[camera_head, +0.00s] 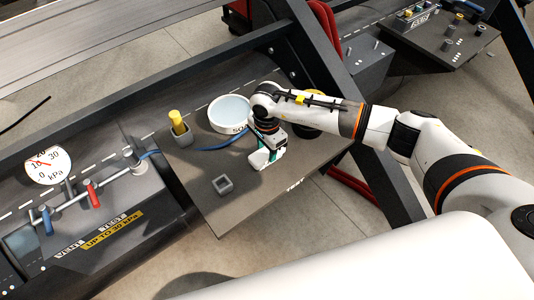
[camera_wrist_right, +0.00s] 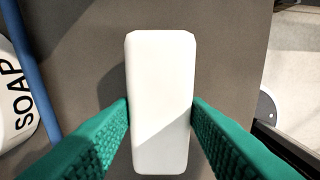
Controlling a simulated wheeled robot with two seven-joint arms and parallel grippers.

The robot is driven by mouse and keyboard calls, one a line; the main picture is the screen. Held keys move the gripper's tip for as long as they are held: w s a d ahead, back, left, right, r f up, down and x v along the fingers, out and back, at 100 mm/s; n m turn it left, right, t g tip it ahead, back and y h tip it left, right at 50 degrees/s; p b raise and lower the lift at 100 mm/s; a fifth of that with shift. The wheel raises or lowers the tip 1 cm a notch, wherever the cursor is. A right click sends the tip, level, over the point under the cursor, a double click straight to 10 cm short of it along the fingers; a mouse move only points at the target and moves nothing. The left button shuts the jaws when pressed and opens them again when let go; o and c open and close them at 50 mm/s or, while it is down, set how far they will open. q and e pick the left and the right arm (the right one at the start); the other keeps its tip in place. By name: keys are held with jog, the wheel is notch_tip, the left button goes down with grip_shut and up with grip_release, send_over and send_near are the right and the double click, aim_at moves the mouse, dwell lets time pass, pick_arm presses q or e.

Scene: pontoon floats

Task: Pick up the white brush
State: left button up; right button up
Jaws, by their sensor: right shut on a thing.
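The white brush (camera_wrist_right: 160,95) shows in the right wrist view as a plain white rounded block. It lies between the two green ribbed fingers of my right gripper (camera_wrist_right: 160,115), which is shut on its sides. In the head view the brush (camera_head: 260,160) shows beneath the right gripper (camera_head: 269,152), over the grey work panel (camera_head: 235,215), partly hidden by the gripper. I cannot tell whether it touches the panel. My left gripper is not in view.
A round white soap tub (camera_head: 229,113) stands close behind the brush, with a blue hose (camera_head: 225,145) beside it. A yellow-topped piece (camera_head: 179,124) and a small grey square holder (camera_head: 222,185) are to the left. A gauge (camera_head: 48,165) and valves are farther left. Dark frame beams rise behind.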

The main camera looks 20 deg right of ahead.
aim_at(267, 151)
notch_tip(267, 151, up, 10)
jog(key=b, duration=0.1)
jog(key=o, duration=0.5)
jog(key=c, duration=0.3)
